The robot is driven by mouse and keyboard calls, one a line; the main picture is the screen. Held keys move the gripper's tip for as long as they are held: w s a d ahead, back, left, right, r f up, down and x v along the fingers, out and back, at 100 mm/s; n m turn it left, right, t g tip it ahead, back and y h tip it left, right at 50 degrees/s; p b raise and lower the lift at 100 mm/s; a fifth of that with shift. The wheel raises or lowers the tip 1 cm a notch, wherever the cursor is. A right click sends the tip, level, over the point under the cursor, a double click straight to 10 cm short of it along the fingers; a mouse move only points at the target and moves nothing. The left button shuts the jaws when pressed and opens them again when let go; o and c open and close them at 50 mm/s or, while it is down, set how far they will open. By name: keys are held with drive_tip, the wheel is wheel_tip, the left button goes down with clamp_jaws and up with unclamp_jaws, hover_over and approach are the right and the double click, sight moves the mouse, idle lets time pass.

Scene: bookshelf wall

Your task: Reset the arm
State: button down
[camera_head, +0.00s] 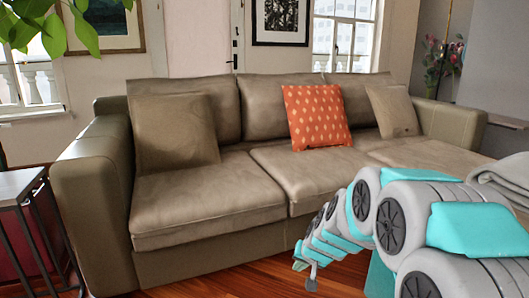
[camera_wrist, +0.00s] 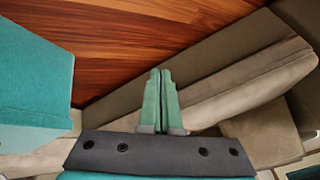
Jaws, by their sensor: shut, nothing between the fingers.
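My arm, grey and teal, reaches in from the right in the head view, in front of the sofa. My gripper (camera_head: 306,266) is low near the wooden floor, at the sofa's front. In the wrist view my gripper (camera_wrist: 161,75) shows two green fingers pressed together with nothing between them. The sofa lies to the right of and beyond the fingers there, apart from them as far as I can tell.
A beige sofa (camera_head: 205,197) with an orange cushion (camera_head: 316,116) fills the middle. A side table (camera_head: 20,184) stands at the left. A grey blanket (camera_head: 505,174) is at the right. Wooden floor (camera_head: 240,284) is clear in front of the sofa.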

drive_tip(key=s+d+r+n+g+p, duration=0.1)
drive_tip(key=s+r+g, duration=0.1)
drive_tip(key=s, duration=1.1)
drive_tip(key=s+d+r+n+g+h+p, duration=0.1)
drive_tip(key=s+d+r+g, duration=0.1)
drive_tip(key=s, duration=1.1)
drive_tip(key=s+d+r+n+g+h+p, duration=0.1)
drive_tip(key=s+d+r+g, duration=0.1)
drive_tip(key=s, duration=1.2)
wheel_tip(320, 180, up, 2)
drive_tip(key=shift+d+r+g, duration=0.15)
drive_tip(key=shift+g, duration=0.75)
